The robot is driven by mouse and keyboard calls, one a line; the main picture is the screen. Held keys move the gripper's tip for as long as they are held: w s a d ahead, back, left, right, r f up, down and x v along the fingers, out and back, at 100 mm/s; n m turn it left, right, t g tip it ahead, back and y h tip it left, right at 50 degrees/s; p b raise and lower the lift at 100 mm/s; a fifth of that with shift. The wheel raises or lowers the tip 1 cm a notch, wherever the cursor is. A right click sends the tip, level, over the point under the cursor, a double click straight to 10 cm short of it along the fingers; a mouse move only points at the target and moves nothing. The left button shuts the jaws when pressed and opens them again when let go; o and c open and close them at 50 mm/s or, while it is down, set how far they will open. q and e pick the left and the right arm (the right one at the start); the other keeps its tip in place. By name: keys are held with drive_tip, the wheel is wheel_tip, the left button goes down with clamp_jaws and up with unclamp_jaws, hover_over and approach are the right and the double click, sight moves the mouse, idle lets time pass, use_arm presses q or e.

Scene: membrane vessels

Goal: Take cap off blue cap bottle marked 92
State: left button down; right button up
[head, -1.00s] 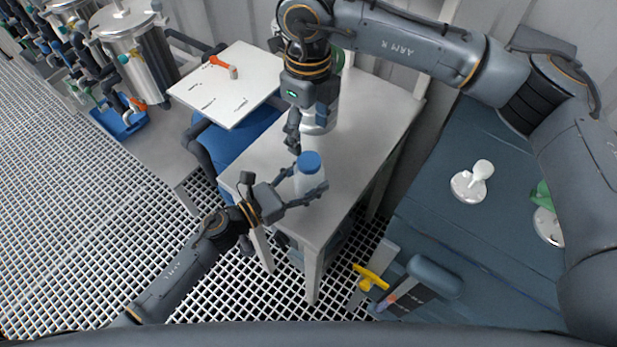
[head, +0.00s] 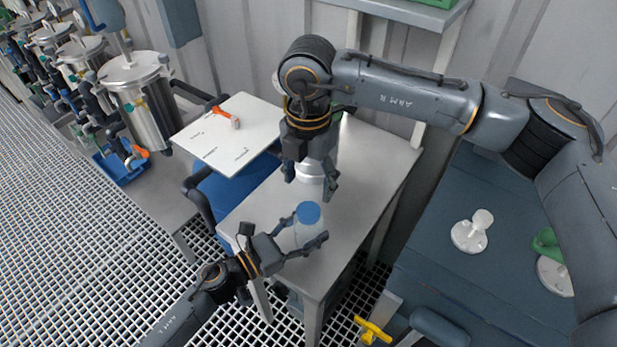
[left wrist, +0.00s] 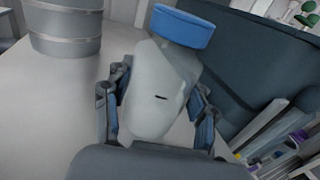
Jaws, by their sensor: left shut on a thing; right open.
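The blue cap bottle has a pale translucent body (head: 301,234) and a blue cap (head: 308,213) on top. My left gripper (head: 301,246) is shut around the bottle's body, over the grey table. In the left wrist view the bottle body (left wrist: 160,90) stands tilted between the fingers, with its blue cap (left wrist: 182,27) clear above them. A small dark mark shows on the body, but I cannot read a number. My right gripper (head: 311,188) is open, pointing down, above and behind the cap and apart from it.
A silver metal container (head: 316,170) stands on the grey table (head: 365,170) behind my right gripper. A white board (head: 215,140) with an orange-handled tool (head: 225,114) is at the left. A dark blue bench (head: 430,240) at the right bears white fittings (head: 472,230).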

sight(309, 210)
drive_tip(key=shift+f+m, duration=0.3)
drive_tip(key=shift+f, duration=0.1)
wheel_tip(309, 210, down, 7)
drive_tip(key=shift+f, duration=0.15)
